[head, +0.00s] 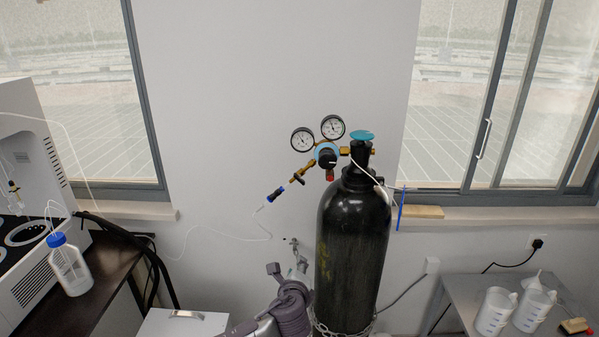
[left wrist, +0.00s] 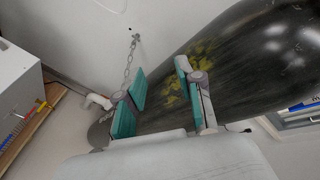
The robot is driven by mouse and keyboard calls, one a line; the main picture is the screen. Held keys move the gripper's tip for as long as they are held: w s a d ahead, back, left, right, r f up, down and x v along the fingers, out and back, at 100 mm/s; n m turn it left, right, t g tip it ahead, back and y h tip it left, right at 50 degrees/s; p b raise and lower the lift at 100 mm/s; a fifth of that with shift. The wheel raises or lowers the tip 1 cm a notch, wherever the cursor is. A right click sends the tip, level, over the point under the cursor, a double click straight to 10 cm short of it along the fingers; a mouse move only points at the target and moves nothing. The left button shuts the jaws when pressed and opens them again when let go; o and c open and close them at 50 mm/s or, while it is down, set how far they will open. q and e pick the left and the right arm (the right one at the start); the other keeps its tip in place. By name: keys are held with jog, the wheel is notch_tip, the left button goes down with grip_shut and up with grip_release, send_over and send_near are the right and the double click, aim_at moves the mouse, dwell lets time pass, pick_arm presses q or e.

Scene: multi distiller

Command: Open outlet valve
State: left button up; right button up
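The black gas cylinder (head: 352,245) stands upright against the wall, with a round teal knob (head: 362,135) on top. Its regulator carries two round gauges (head: 318,133), a blue-and-black central knob (head: 327,157) and a brass outlet line running down-left. My right gripper is not visible.
A chain (left wrist: 130,65) runs from a wall hook to the cylinder. A thin white tube hangs from the outlet fitting. A bench with a blue-capped bottle (head: 70,265) is at left; a table with white beakers (head: 495,312) is at right. Wall space left of the regulator is clear.

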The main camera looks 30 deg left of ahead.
aim_at(299, 180)
pick_arm(q)
notch_tip(299, 180, up, 20)
jog(key=s+d+m+t+y+p, duration=0.1)
jog(key=s+m+t+y, duration=0.1)
jog(key=t, duration=0.1)
jog(key=shift+y, duration=0.3)
jog(key=p+x, duration=0.5)
jog(key=x, duration=0.7)
jog(key=shift+w, duration=0.3)
jog(key=shift+w+a+f, duration=0.15)
jog(key=shift+w+a, duration=0.1)
jog(key=shift+w, duration=0.3)
jog(key=shift+c, duration=0.4)
grip_shut()
